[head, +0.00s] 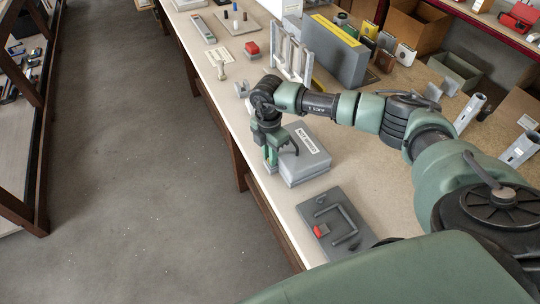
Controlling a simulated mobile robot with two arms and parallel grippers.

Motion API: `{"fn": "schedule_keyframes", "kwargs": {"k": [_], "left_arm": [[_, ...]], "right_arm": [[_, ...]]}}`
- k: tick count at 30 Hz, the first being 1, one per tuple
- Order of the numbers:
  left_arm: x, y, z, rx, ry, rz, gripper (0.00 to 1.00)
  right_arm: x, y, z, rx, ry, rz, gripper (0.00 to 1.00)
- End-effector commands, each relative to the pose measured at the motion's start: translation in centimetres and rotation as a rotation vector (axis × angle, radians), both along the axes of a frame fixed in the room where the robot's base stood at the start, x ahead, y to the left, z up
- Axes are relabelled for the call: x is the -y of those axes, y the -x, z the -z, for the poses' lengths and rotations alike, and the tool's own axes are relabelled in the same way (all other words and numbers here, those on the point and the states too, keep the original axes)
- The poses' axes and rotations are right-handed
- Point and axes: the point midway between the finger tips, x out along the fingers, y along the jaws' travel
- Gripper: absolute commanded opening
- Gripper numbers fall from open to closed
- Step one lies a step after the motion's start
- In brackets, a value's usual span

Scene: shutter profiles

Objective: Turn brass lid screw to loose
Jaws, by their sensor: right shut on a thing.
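My right gripper (273,149) points down at the left side of a grey box (304,171) on the bench. Its jaws are shut on a slim green thing (271,157), mostly hidden by the gripper, which I cannot identify for sure. The box has a flat lid with a white printed label (308,140). I cannot make out a brass lid screw; the gripper and wrist cover part of the box's left side. My left gripper is not in view.
The bench's left edge is close to the gripper.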

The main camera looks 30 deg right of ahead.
Motion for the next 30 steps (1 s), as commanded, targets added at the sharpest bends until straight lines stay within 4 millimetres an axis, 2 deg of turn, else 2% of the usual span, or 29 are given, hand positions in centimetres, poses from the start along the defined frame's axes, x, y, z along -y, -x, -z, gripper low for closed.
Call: {"fn": "schedule_keyframes", "kwargs": {"k": [2,3,5,14,17,24,30], "left_arm": [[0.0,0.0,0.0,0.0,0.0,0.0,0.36],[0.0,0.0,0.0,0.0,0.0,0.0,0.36],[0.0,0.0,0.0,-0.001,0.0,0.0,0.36],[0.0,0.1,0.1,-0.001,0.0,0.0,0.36],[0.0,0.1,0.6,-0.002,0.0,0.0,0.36],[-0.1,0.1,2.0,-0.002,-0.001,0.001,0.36],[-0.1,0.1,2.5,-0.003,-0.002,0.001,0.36]], "right_arm": [[0.0,0.0,0.0,0.0,0.001,0.001,0.0],[0.0,0.0,0.0,0.0,0.001,0.001,0.22],[0.0,0.0,0.0,0.0,0.001,0.002,0.38],[0.0,-0.1,-0.3,0.001,0.0,0.003,0.38],[0.0,-0.2,-1.2,0.003,-0.001,0.002,0.38],[0.0,-0.3,-5.3,0.005,0.0,0.001,0.38],[0.0,-0.3,-7.4,0.001,0.0,0.002,0.38]]}}
